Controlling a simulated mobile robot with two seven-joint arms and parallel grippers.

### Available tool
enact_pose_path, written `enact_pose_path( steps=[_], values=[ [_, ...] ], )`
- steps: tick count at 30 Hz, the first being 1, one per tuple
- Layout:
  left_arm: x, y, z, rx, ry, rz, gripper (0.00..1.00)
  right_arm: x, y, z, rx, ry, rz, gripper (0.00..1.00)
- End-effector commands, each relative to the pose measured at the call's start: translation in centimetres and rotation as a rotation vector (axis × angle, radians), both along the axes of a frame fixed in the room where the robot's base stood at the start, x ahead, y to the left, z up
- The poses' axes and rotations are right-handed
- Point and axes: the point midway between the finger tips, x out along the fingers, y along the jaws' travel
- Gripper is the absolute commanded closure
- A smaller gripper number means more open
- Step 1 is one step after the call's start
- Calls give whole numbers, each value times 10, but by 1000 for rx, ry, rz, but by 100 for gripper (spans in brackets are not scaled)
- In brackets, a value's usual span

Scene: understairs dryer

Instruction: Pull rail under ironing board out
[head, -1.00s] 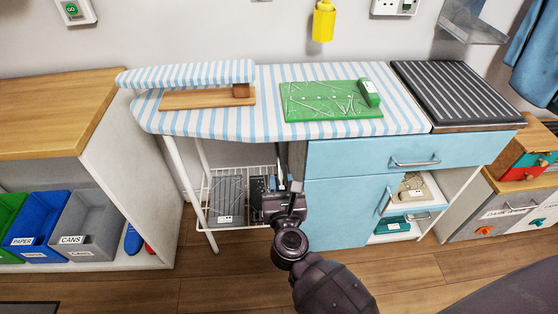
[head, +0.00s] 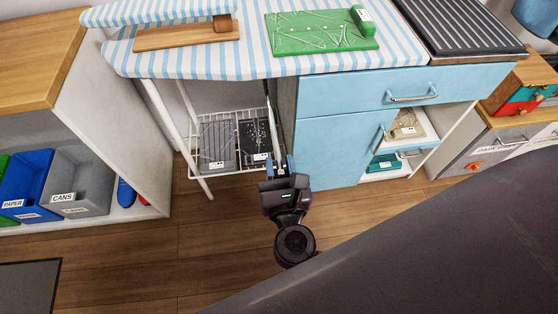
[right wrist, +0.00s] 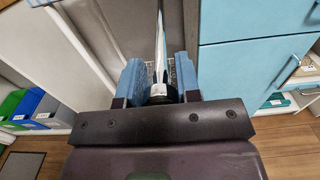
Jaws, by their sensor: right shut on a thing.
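The ironing board (head: 210,62) with blue and white stripes stands across the head view. A thin light rail (head: 267,105) runs beneath it, beside the blue cabinet. In the right wrist view the rail (right wrist: 159,40) comes straight toward me and ends in a dark round tip between the blue fingers. My right gripper (head: 278,163) is shut on the rail near this end; it also shows in the right wrist view (right wrist: 160,85). The rail's far end is hidden under the board. My left gripper is not in view.
A blue cabinet (head: 335,150) stands close on the right of the rail. A white wire shelf (head: 230,172) with dark panels and a white board leg (head: 176,140) are on the left. Grey and blue bins (head: 80,180) sit farther left. The wooden floor (head: 140,255) in front is clear.

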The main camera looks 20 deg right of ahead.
Motion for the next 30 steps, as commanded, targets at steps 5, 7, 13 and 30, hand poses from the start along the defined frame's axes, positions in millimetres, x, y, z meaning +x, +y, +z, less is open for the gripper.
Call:
enact_pose_path(
  steps=[5, 7, 13, 30],
  values=[
    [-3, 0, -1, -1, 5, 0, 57, -3, 1, -3, 0, 8, 2, 55],
    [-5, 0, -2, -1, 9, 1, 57, -2, 1, -3, 0, 7, 2, 45],
    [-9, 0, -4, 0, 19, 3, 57, -2, 1, -2, 1, 6, 1, 45],
    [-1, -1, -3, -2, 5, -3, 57, -70, 20, -3, 0, 9, 3, 45]
  ],
)
